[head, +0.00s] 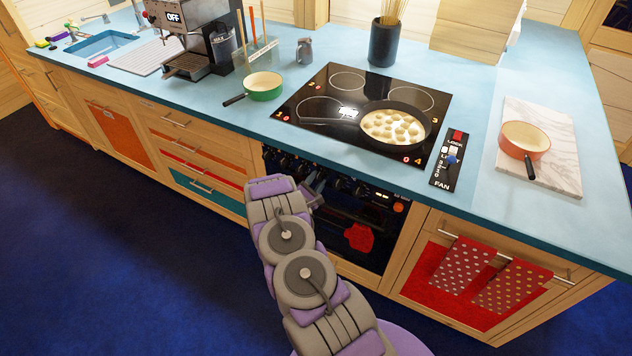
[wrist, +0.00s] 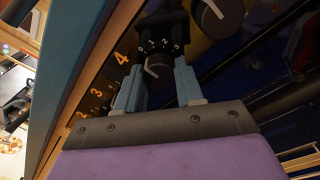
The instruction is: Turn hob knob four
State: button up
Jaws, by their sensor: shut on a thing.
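In the wrist view my gripper (wrist: 158,75) has its two blue-grey fingers closed around a dark round knob (wrist: 156,68). An orange 4 (wrist: 120,57) is printed beside this knob, and small white scale figures run above it. The fingers partly hide the knob's sides. In the head view my arm reaches down to the oven front (head: 335,205); the fingers and knob four cannot be made out there. The black hob (head: 345,128) shows a red 0 beside the 4 at its front right corner.
A frying pan (head: 395,126) with pale pieces sits on the hob's front right zone. Another knob (wrist: 218,15) is close to my gripper. A red pot (head: 525,140) stands on a marble board, a green pot (head: 263,87) left of the hob. Dotted towels (head: 465,268) hang at the lower right.

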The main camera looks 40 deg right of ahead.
jog(key=m+p, duration=0.1)
jog(key=m, duration=0.1)
jog(key=shift+m+p, duration=0.4)
jog(key=m, duration=0.2)
jog(key=shift+f+m+p, duration=0.1)
jog(key=shift+m+p, duration=0.3)
jog(key=m, duration=0.6)
jog(key=shift+f, duration=0.1)
jog(key=m+b, duration=0.1)
jog(key=m, duration=0.2)
jog(key=m+b, duration=0.1)
jog(key=m, duration=0.3)
jog(key=shift+a+f+g+h, duration=0.1)
jog(key=shift+f+g+h, duration=0.05)
jog(key=shift+g+h, duration=0.2)
jog(key=m, duration=0.2)
jog(key=shift+m+b, duration=0.35)
jog(key=shift+m, duration=0.05)
jog(key=shift+m+b, duration=0.5)
jog(key=shift+m, duration=1)
